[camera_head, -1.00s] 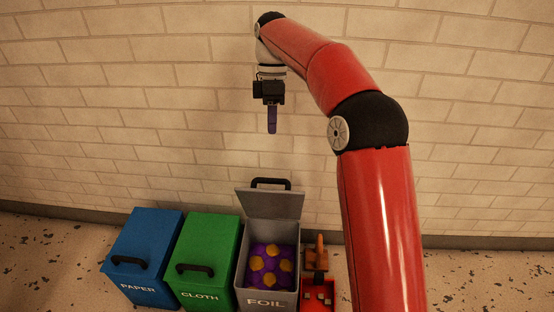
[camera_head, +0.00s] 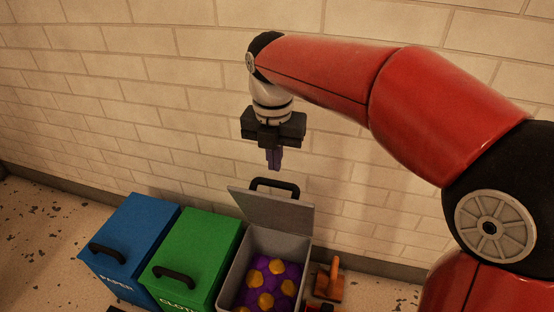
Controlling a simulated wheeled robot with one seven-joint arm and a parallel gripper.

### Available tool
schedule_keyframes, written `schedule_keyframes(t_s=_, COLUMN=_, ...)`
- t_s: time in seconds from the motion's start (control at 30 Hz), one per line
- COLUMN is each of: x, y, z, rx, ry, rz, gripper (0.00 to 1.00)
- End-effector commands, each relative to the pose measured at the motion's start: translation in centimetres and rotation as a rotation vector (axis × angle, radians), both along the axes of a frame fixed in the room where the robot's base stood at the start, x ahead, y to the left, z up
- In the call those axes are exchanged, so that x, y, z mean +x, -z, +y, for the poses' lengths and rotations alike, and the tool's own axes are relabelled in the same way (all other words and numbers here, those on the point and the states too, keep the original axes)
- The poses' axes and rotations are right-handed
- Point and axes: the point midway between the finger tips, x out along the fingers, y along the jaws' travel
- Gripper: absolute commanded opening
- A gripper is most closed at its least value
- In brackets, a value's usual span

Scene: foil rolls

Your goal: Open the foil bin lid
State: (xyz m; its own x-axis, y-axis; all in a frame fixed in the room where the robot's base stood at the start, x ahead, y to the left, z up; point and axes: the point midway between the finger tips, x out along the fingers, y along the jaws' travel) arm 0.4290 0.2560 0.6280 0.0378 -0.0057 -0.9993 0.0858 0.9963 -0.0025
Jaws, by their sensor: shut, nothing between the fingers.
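The grey foil bin (camera_head: 306,247) stands at the lower middle of the head view, with its front label out of the picture now. Its grey lid (camera_head: 272,211) is raised and tilted back toward the wall, with the black handle (camera_head: 274,185) at its top edge. Inside the bin lies a purple thing with several yellow-orange knobs (camera_head: 266,283). My gripper (camera_head: 274,166) points down with its purple fingers together and empty. In the picture it is just above the lid's handle; whether it touches cannot be told, but a gap shows.
A green cloth bin (camera_head: 209,245) and a blue paper bin (camera_head: 137,230) stand to the left, lids shut. An orange and red object (camera_head: 329,280) stands on the floor right of the foil bin. A brick wall (camera_head: 120,120) rises behind.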

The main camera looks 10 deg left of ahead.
Motion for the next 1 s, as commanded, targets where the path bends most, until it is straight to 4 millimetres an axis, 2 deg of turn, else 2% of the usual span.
schedule_keyframes(t_s=0.03, x=0.0, y=1.4, z=-0.1, rx=-0.002, ry=0.001, rz=0.003, gripper=0.00)
schedule_keyframes(t_s=0.2, x=0.1, y=4.5, z=-0.1, rx=-0.002, ry=0.001, rz=0.004, gripper=0.00)
schedule_keyframes(t_s=0.4, x=0.2, y=6.6, z=-0.1, rx=0.000, ry=0.003, rz=0.002, gripper=0.00)
schedule_keyframes(t_s=0.87, x=0.3, y=6.9, z=-0.1, rx=0.000, ry=0.004, rz=0.002, gripper=0.00)
schedule_keyframes(t_s=1.0, x=1.5, y=6.2, z=-0.2, rx=0.000, ry=0.005, rz=0.003, gripper=0.00)
